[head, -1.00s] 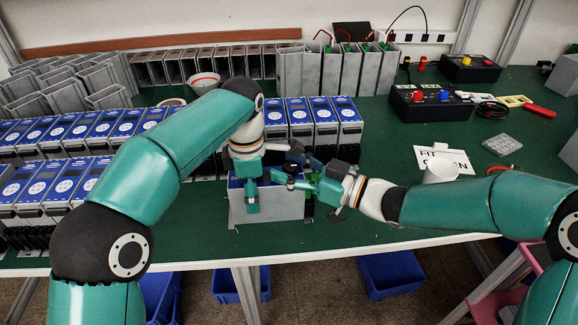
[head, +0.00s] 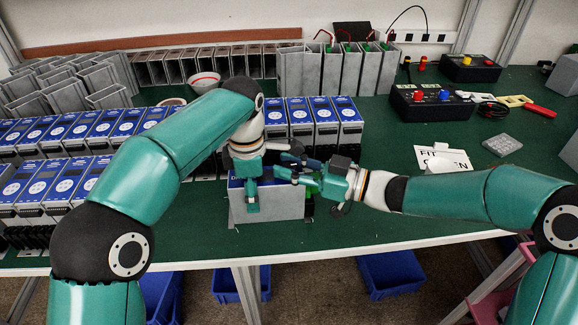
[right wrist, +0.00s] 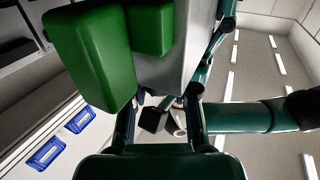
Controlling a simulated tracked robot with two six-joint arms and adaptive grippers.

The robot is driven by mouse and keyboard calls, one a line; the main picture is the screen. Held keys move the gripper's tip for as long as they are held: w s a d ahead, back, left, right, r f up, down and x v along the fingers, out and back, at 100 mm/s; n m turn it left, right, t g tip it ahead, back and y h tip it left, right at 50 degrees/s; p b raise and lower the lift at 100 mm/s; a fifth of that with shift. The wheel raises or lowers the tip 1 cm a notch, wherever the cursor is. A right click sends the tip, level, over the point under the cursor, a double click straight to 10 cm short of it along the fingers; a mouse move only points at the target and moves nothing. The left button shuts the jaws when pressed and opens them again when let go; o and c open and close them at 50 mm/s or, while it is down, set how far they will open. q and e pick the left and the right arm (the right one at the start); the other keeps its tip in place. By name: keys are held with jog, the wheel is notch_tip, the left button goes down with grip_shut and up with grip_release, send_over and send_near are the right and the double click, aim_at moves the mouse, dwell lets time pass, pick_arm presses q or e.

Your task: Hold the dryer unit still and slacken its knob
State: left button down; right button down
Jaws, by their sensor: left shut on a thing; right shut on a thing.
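The dryer unit (head: 275,206) is a grey box with a blue front face, lying near the front edge of the green bench in the head view. My left gripper (head: 257,188) is shut across it, one finger down its near side. My right gripper (head: 293,172) is at the unit's right end, shut on what seems to be its knob, which the fingers hide. In the right wrist view, green connector blocks (right wrist: 92,55) and the grey housing (right wrist: 180,75) fill the space above my fingers.
Rows of blue-faced units (head: 315,122) stand behind and to the left. Grey cases with green connectors (head: 345,72) stand at the back. A black test box (head: 432,103) and a paper sign (head: 441,157) are on the right. The bench edge is close in front.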

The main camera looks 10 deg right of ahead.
jog(key=n+g+y, duration=0.1)
jog(key=n+g, duration=0.2)
jog(key=g, duration=0.1)
jog(key=n+g, duration=0.3)
jog(key=g, duration=0.2)
jog(key=shift+w+y, duration=0.1)
jog(key=shift+y, duration=0.3)
jog(key=n+g+h, duration=0.1)
jog(key=n+g, duration=0.3)
jog(key=g, duration=0.1)
jog(key=shift+g, duration=0.4)
jog(key=shift+n+g+h, duration=0.3)
jog(key=shift+g+h, duration=0.1)
jog(key=shift+g, duration=0.3)
jog(key=shift+r, duration=0.1)
jog(key=c, duration=0.8)
grip_release()
jog(key=shift+c, duration=0.2)
jog(key=shift+t, duration=0.7)
